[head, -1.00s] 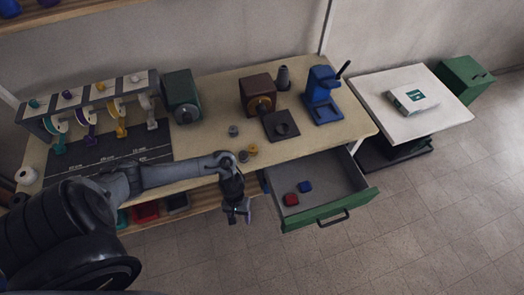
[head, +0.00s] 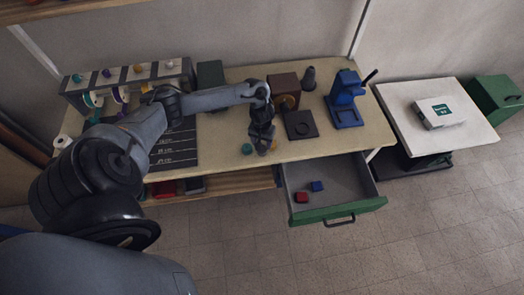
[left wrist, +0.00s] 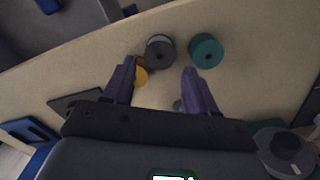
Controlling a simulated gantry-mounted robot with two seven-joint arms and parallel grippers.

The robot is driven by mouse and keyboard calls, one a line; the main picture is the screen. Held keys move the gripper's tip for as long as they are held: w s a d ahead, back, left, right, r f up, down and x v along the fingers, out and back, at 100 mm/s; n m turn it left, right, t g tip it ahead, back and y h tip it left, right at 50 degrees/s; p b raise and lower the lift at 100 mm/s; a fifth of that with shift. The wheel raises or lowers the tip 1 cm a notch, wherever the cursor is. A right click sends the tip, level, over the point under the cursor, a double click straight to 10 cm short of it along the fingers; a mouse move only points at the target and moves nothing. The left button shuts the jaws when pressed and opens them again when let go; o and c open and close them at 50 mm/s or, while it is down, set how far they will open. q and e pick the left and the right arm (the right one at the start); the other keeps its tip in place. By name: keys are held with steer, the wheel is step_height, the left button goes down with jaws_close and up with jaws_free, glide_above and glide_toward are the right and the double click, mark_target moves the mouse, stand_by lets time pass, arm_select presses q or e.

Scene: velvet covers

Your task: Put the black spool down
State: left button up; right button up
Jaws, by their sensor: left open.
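A dark grey-black spool (left wrist: 160,51) stands on the bench in the left wrist view, just beyond my fingertips and apart from them. A teal spool (left wrist: 206,50) stands beside it, and a yellow spool (left wrist: 141,76) is partly behind my left finger. The head view shows the teal spool (head: 247,149) and yellow spool (head: 274,146) near the bench's front edge; the black spool is mostly hidden by my gripper there. My left gripper (head: 263,150) is open over this group, with nothing held between its fingers (left wrist: 158,78). My right gripper is out of view.
An open green-fronted drawer (head: 338,211) holds a red and a blue block. A black square plate (head: 300,125), a brown machine (head: 284,90) and a blue stand (head: 345,100) are behind and right. A spool rack (head: 130,80) stands left.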

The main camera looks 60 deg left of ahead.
arm_select(q)
steer(key=shift+f+b, duration=0.6)
steer(key=shift+f, duration=2.05)
steer(key=c, duration=0.9)
steer(key=shift+r, duration=0.15)
